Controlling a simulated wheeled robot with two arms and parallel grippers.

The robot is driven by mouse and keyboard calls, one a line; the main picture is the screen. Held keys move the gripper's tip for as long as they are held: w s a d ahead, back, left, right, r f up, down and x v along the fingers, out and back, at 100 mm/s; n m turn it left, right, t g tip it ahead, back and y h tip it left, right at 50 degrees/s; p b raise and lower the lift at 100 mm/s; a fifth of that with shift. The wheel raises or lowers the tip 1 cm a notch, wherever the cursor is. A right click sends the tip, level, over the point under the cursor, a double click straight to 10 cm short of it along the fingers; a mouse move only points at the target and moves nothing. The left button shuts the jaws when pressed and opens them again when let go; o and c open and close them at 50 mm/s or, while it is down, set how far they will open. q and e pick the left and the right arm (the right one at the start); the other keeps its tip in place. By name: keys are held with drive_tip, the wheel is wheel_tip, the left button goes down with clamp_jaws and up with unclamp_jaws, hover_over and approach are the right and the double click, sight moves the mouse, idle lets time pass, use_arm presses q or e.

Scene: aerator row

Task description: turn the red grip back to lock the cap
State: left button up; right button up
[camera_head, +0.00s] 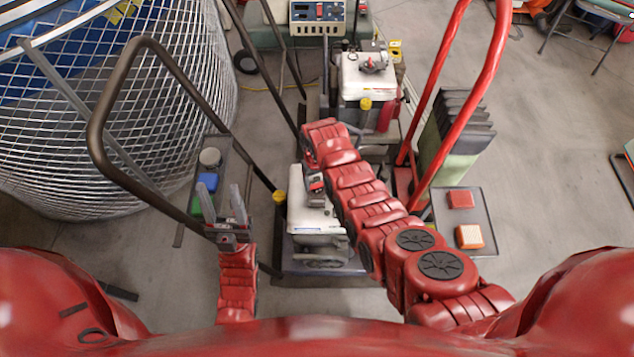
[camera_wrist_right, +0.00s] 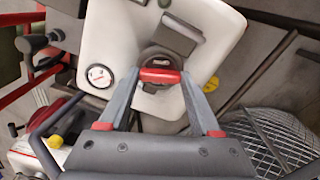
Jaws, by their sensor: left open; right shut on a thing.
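The red grip (camera_wrist_right: 160,76) sits on the dark round cap (camera_wrist_right: 163,58) on top of a white tank (camera_wrist_right: 215,38), seen in the right wrist view. My right gripper (camera_wrist_right: 161,82) has one finger at each end of the red grip and is shut on it. In the head view my right gripper (camera_head: 317,186) is over the nearer white machine (camera_head: 316,216) and hides most of its cap. My left gripper (camera_head: 222,200) is open and empty, left of that machine, apart from it.
A second white machine (camera_head: 368,76) stands behind. A dark handle frame (camera_head: 97,130) and wire mesh (camera_head: 120,130) are at left, a red hand truck (camera_head: 440,60) at right. A tray (camera_head: 482,208) holds red and orange blocks. Floor at far right is mostly clear.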

drive_tip(key=m+b, duration=0.1)
drive_tip(key=m, duration=0.1)
drive_tip(key=shift+f+m, duration=0.1)
drive_tip(key=shift+m, duration=0.8)
drive_tip(key=o, duration=1.4)
